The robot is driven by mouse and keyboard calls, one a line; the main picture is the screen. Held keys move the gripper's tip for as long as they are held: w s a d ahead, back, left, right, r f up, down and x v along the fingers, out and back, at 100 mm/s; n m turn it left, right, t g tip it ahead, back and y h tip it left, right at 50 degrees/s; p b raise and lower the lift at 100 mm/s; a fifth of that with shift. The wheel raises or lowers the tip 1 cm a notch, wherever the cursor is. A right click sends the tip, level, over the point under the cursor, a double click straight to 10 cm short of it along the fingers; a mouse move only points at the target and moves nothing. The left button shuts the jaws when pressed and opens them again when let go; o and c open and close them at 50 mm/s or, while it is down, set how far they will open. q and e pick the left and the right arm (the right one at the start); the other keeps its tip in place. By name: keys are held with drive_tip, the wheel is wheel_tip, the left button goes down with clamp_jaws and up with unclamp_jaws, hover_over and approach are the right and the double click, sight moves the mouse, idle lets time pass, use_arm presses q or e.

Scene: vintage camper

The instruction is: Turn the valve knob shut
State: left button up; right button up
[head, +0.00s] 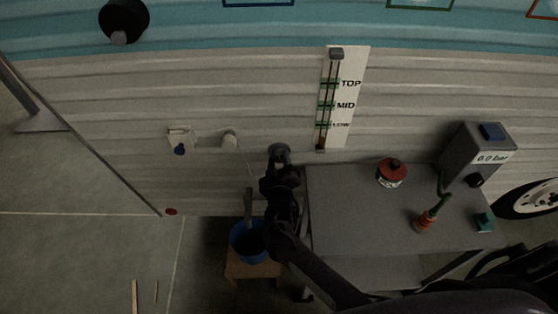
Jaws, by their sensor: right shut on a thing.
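A small dark round knob (279,149), which looks like the valve knob, sits low on the cream corrugated camper wall, left of the table. My right gripper (279,163) reaches up to it from below, its fingertips shut on it. The gripper and forearm hide the lower part of the knob and what lies behind, so its turned angle cannot be told. A grey spout or pipe (248,202) stands just left of my arm, above a blue bucket (236,246). My left gripper is not in view.
The bucket rests on a wooden stool (267,271). A grey table (335,207) on the right bears a red-topped can (392,171), a green-and-orange tool (427,218) and a grey gauge box (470,155). A level gauge (358,80) is above. Floor at left is mostly clear.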

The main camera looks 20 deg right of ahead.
drive_tip(key=o, duration=1)
drive_tip(key=v, duration=0.7)
drive_tip(key=shift+s, duration=0.4)
drive_tip(key=shift+a, duration=0.15)
